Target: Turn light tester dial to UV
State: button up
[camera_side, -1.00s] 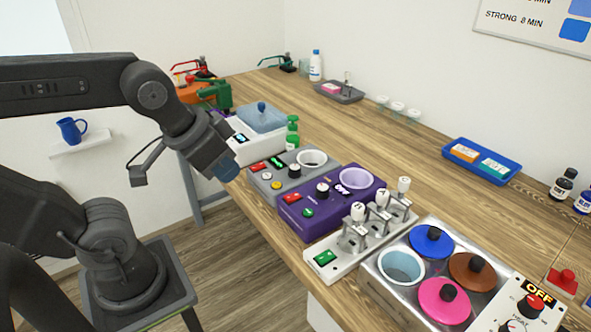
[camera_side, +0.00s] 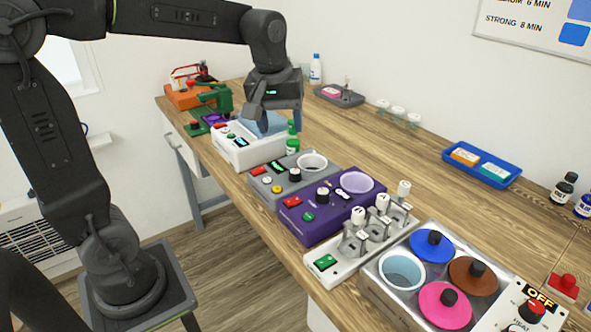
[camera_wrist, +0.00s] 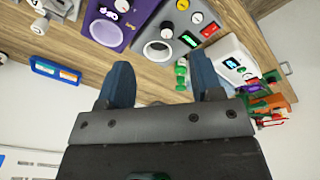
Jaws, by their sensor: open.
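The purple box (camera_side: 308,222), apparently the light tester, sits at the middle of the bench. It has a black dial (camera_side: 322,194) with a white top, a red and a green button, and a pale lilac round window (camera_side: 357,182). Its small dial label is too blurred to read. The purple box is at the top of the wrist view (camera_wrist: 112,32). My gripper (camera_wrist: 160,82) is open and empty, its blue fingers spread apart. In the side view it hangs above the white box, behind and left of the purple box, its fingertips hard to make out.
A grey box (camera_side: 262,190) with its own dial adjoins the purple box. The white box (camera_side: 228,150) and a green bottle (camera_side: 292,143) stand beyond it. A rack with white-topped levers (camera_side: 335,262) stands in front. Bench behind the boxes is clear up to a blue tray (camera_side: 452,158).

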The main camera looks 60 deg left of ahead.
aim_at(296, 171)
jog(key=w+a+f+n+g, duration=0.2)
jog(key=w+a+f+n, duration=0.2)
jog(key=w+a+n, duration=0.3)
jog(key=shift+m, duration=0.5)
jog(key=f, duration=0.9)
jog(key=w+d+f, duration=0.1)
jog(key=f, duration=0.4)
jog(key=shift+f, duration=0.15)
jog(key=c, duration=0.9)
